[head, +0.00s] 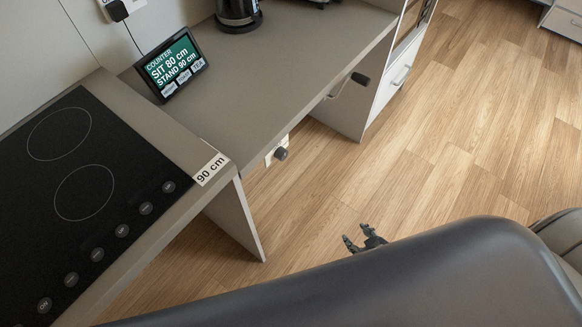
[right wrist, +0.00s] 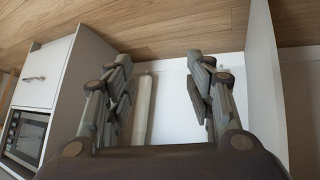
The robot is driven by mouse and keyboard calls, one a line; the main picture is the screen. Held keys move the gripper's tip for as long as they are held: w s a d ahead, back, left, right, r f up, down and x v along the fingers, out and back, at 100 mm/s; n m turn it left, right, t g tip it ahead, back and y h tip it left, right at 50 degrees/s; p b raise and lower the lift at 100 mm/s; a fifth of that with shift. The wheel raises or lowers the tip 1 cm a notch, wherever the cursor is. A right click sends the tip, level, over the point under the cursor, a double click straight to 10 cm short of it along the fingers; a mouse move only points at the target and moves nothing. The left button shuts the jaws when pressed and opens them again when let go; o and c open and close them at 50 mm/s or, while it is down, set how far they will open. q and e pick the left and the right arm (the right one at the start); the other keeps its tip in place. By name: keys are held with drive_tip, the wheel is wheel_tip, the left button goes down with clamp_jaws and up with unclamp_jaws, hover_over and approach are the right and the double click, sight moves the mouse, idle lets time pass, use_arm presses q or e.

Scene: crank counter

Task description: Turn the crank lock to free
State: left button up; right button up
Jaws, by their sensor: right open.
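A dark round knob (head: 281,154), which looks like the crank lock, sits on a small pale plate (head: 268,160) under the counter's front edge in the head view. Marks on the plate are too small to read. The crank (head: 360,78), with a black grip on a bent metal arm, sticks out further right along that edge. My right gripper (head: 365,238) is open and empty, in front of and below the counter, apart from knob and crank. In the right wrist view its spread fingers (right wrist: 160,66) have nothing between them. My left gripper is not in view.
The grey counter (head: 270,85) carries a display (head: 172,66) and a dark appliance (head: 238,12). A raised hob (head: 85,185) labelled 90 cm stands left. A large dark rounded surface fills the lower foreground. Wood floor is free right. The wrist view shows a microwave (right wrist: 25,135).

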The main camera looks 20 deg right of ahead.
drive_tip(key=w+a+r+n+t+y+b, duration=0.2)
drive_tip(key=w+r+t+y+b, duration=0.15)
drive_tip(key=w+r, duration=0.55)
drive_tip(key=n+t+y+b, duration=0.3)
drive_tip(key=n+y+b, duration=0.1)
drive_tip(key=y, duration=0.2)
approach(285, 157)
use_arm(q)
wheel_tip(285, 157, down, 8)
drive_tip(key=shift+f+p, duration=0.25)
drive_tip(key=shift+p, duration=0.05)
use_arm(e)
drive_tip(key=shift+g, duration=0.25)
drive_tip(key=x, duration=0.8)
drive_tip(key=shift+d+r, duration=0.15)
drive_tip(key=shift+r, duration=0.05)
drive_tip(key=c, duration=1.1)
